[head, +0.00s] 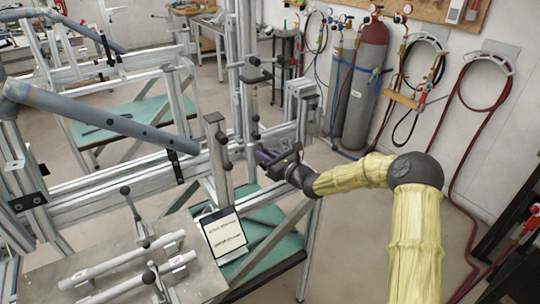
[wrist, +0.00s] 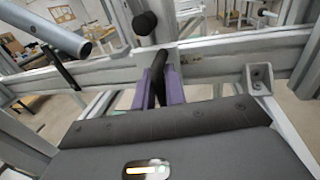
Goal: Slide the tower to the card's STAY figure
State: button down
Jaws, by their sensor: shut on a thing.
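My gripper (head: 268,157) is at the jig's near right end in the head view, beside an upright metal post that looks like the tower (head: 240,90). In the wrist view its purple fingers (wrist: 158,88) are closed around a dark upright handle (wrist: 159,62). The handle's lower part is hidden between the fingers. The card (head: 225,232) stands tilted at the right end of the grey bench plate. It has two short lines of print, too small to read here.
A blue-grey frame tube (head: 110,120) slants across the jig rail (head: 100,200). Metal bars and clamps lie on the bench plate (head: 190,280). Gas cylinders (head: 365,85) and hoses stand by the wall. Open floor (head: 350,240) lies below my arm.

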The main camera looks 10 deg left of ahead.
jog(key=shift+w+d+r, duration=0.1)
jog(key=c, duration=1.5)
grip_release()
jog(key=shift+c, duration=0.2)
jog(key=b+v, duration=0.2)
jog(key=v, duration=1.5)
jog(key=shift+s, duration=0.25)
jog(key=shift+d, duration=0.1)
